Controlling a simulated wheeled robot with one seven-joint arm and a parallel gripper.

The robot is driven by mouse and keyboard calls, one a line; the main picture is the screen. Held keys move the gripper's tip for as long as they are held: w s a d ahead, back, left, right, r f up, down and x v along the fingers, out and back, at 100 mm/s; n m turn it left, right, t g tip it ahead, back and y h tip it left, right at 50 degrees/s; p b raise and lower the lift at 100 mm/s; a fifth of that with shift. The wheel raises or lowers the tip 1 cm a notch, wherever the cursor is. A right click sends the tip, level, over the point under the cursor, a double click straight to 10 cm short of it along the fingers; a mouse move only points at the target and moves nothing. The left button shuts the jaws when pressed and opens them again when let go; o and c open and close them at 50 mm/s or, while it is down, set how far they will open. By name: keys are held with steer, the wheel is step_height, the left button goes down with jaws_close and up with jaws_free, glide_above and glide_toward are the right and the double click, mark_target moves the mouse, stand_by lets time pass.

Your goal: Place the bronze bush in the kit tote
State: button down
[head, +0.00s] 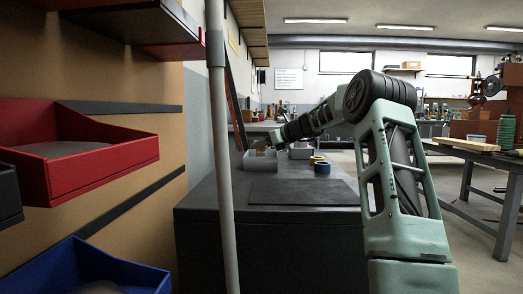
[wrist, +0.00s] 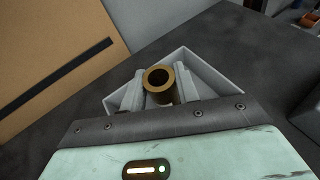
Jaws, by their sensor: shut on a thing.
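The bronze bush (wrist: 172,94) is a short hollow cylinder, held between the two grey fingers of my gripper (wrist: 160,88), its open end facing the wrist camera. The kit tote (wrist: 215,67) is a light grey open box around and below the fingers in the wrist view. In the head view the tote (head: 260,164) stands on the dark bench, with my gripper (head: 268,146) just over it. The bush looks to be over or inside the tote; its height above the floor of the tote cannot be told. The near part of the tote is hidden by my gripper body.
A dark mat (head: 303,191) lies on the bench front. A grey post (head: 222,150) stands at left, by a red bin (head: 100,160).

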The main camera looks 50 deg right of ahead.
steer(key=c, duration=1)
jaws_free()
steer(key=shift+f, duration=0.15)
steer(key=shift+c, duration=0.2)
steer(key=shift+s+d+r, duration=0.1)
steer(key=shift+s+r, duration=0.2)
steer(key=shift+s, duration=0.1)
steer(key=p+v, duration=0.3)
steer(key=v, duration=0.8)
steer(key=shift+p, duration=0.35)
